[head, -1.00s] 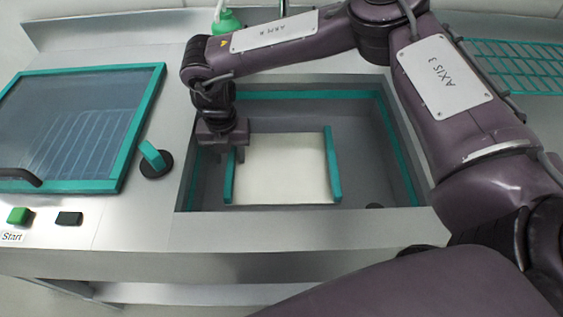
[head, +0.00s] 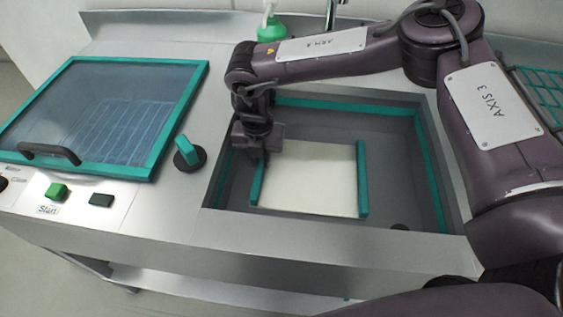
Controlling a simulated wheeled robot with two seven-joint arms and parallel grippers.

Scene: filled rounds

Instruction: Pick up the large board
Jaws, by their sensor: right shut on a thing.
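The large board (head: 312,178) is white with teal strips along its left and right sides. It lies flat inside the grey sink basin (head: 395,160); I cannot tell whether it touches the bottom. My right gripper (head: 257,160) comes down from above at the board's left side. It is shut on the left teal strip, and its fingers partly hide the strip's upper end. My left gripper is not in view.
A teal-rimmed glass lid (head: 110,110) with a dark handle is left of the basin. A teal knob (head: 186,152) and a green start button (head: 57,191) sit on the steel counter. A green bottle (head: 271,30) stands behind. A teal rack (head: 545,90) is at right.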

